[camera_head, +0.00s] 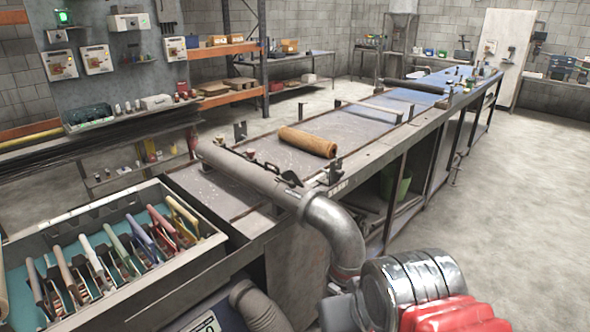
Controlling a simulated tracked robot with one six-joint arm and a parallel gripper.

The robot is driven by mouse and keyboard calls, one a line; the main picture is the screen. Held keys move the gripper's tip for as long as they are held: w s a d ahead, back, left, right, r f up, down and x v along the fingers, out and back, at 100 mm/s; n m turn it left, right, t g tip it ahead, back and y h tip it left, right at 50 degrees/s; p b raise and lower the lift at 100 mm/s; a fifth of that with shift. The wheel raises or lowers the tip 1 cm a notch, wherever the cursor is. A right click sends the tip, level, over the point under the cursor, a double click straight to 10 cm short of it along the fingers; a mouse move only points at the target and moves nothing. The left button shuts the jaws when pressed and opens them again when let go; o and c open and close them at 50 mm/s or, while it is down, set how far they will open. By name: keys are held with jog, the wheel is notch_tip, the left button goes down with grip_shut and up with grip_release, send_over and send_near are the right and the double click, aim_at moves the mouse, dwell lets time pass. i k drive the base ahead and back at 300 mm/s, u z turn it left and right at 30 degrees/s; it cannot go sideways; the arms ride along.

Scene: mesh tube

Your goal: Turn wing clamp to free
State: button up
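A brown-orange mesh tube (307,142) lies on its side across the grey bench top (240,192), near the middle of the picture. A small dark upright fitting (335,169) stands by the bench's near edge, close to the tube's right end. Another small dark piece (291,179) sits beside the grey pipe. Both are too small for me to tell whether either is the wing clamp or how a wing is turned. My gripper is not in view. A red and silver part at the bottom right appears to be mine.
A thick grey pipe (250,172) with an elbow (335,228) crosses the bench's near side. A grey tray (208,250) of coloured-handled tools stands at the lower left. Shelves line the back. A green bin (396,185) is under the bench. The floor (515,210) at right is clear.

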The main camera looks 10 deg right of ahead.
aim_at(286, 177)
jog(key=u, duration=0.05)
jog(key=i, duration=1)
jog(key=z, duration=0.05)
